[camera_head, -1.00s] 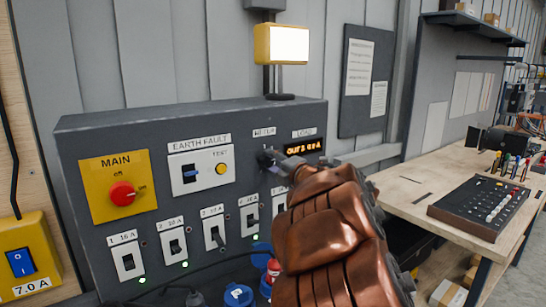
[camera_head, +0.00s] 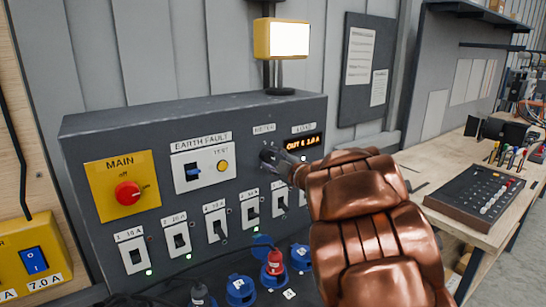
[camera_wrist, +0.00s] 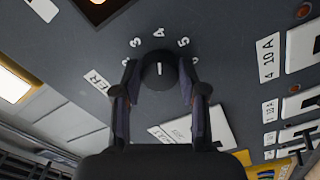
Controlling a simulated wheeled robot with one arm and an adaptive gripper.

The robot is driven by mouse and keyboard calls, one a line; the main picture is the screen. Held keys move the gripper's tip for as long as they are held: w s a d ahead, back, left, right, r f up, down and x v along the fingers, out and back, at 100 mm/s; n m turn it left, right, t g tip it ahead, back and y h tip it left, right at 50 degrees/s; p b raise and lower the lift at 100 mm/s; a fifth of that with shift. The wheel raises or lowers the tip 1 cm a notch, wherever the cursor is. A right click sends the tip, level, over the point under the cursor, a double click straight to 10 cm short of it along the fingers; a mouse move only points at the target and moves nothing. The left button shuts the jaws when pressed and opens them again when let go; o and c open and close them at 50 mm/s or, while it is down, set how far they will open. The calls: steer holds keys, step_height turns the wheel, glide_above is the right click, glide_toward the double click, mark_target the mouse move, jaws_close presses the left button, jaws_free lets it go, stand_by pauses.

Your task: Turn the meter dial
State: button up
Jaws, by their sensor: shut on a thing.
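The meter dial (camera_head: 267,155) is a small black round knob on the dark grey panel, under a label and left of the orange display (camera_head: 303,143). In the wrist view the dial (camera_wrist: 159,72) has a white pointer line directed at the 4 on its number ring. My gripper (camera_wrist: 159,84) has one finger on each side of the dial and is shut on it. In the head view my gripper (camera_head: 277,157) reaches it from the right, and its fingers partly hide the knob.
The panel (camera_head: 190,120) also carries a red main switch (camera_head: 128,193), an earth fault unit (camera_head: 203,168), several breakers (camera_head: 178,239) and blue sockets (camera_head: 240,290) below. A lamp (camera_head: 288,40) stands on top. A workbench (camera_head: 435,170) with a keypad box (camera_head: 475,197) is at the right.

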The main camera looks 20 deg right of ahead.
stand_by(0.5)
steer(key=o, duration=1.1)
steer(key=s, duration=0.4)
steer(key=s+d, duration=0.1)
steer(key=s, duration=0.3)
steer(key=s+d, duration=0.1)
steer(key=s, duration=0.2)
steer(key=shift+s+d, duration=0.2)
steer(key=shift+s, duration=0.2)
